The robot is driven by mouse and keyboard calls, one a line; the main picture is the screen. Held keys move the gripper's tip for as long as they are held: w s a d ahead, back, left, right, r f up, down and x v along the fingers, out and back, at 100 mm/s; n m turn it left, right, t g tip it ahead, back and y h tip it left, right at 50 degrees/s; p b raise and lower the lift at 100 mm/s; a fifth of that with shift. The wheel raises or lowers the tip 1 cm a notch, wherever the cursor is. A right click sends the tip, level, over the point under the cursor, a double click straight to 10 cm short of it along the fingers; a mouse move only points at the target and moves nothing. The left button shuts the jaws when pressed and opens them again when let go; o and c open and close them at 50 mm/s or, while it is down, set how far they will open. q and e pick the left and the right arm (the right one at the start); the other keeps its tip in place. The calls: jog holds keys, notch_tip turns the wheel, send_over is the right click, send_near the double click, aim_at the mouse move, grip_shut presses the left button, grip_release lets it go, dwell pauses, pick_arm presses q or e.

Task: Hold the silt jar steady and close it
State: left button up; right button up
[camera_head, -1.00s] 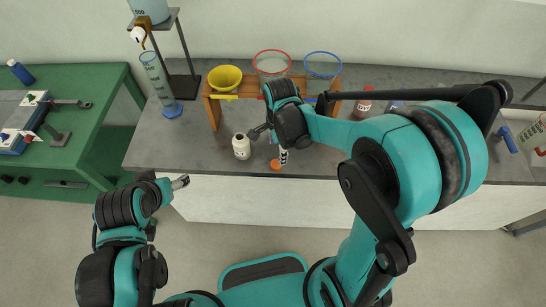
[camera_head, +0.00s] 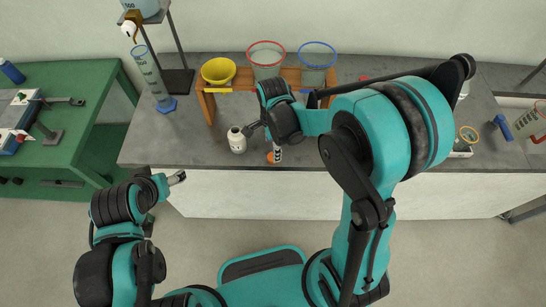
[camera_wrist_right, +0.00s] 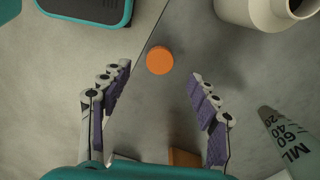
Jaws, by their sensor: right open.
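A white jar (camera_head: 237,140) stands upright on the grey bench near its front edge; its mouth shows no lid. Part of it shows at the top right of the right wrist view (camera_wrist_right: 262,10). A round orange cap (camera_head: 270,157) lies on the bench to the right of the jar, close to the edge; it also shows in the right wrist view (camera_wrist_right: 160,60). My right gripper (camera_head: 264,140) is open and empty above the bench, its fingers (camera_wrist_right: 161,72) apart on either side of the cap in that view. My left gripper (camera_head: 178,178) is in front of the bench; its jaw state is unclear.
A wooden rack (camera_head: 207,105) behind holds a yellow funnel (camera_head: 218,72) and red- and blue-rimmed vessels (camera_head: 266,60). A measuring cylinder (camera_head: 150,72) stands at the left by a stand (camera_head: 178,82). A green table (camera_head: 75,140) is further left. Bench left of the jar is clear.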

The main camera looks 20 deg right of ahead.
jog(key=f+b, duration=0.2)
jog(key=f, duration=0.3)
jog(key=shift+d+f, duration=0.1)
jog(key=shift+d, duration=0.1)
jog(key=shift+c, duration=0.3)
jog(key=c, duration=0.8)
jog(key=shift+r, duration=0.55)
jog(key=r, duration=0.1)
jog(key=r+p, duration=0.2)
jog(key=r, duration=0.1)
jog(key=shift+s+d, duration=0.3)
jog(key=shift+d, duration=0.1)
jog(key=shift+c, duration=0.2)
jog(key=s+d+r+p, duration=0.2)
jog(key=s+d+r, duration=0.4)
jog(key=s+d, duration=0.1)
jog(key=shift+d+p, duration=0.35)
jog(key=shift+d, duration=0.25)
